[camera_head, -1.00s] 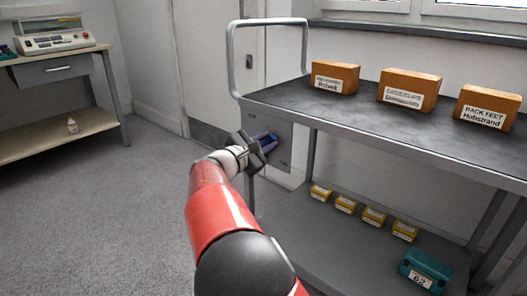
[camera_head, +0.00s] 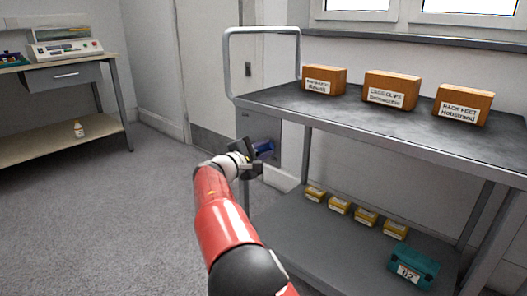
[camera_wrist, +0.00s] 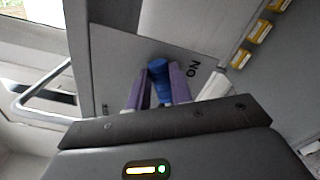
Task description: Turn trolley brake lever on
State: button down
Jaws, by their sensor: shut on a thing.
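The trolley (camera_head: 330,118) stands at the right, with a grey end panel (camera_head: 287,150) below its top shelf. The blue brake lever (camera_wrist: 159,84) is on this panel, between the two purple fingers of my gripper (camera_wrist: 158,82) in the wrist view. The fingers are closed against its sides. The word ON is printed on the panel just right of the fingers. The lever's exact angle and pivot are hidden.
Three labelled orange-brown boxes (camera_head: 391,90) stand on the trolley's top shelf. Several small yellow boxes (camera_head: 340,205) and a teal case (camera_head: 413,268) sit on its lower shelf. A wall bench (camera_head: 60,146) is at the far left. The carpet between is clear.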

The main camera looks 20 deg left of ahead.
jog(key=shift+d+f, duration=0.1)
jog(key=shift+f, duration=0.05)
jog(key=c, duration=1.2)
grip_release()
jog(key=shift+c, duration=0.2)
jog(key=v, duration=0.7)
jog(key=shift+s, duration=0.35)
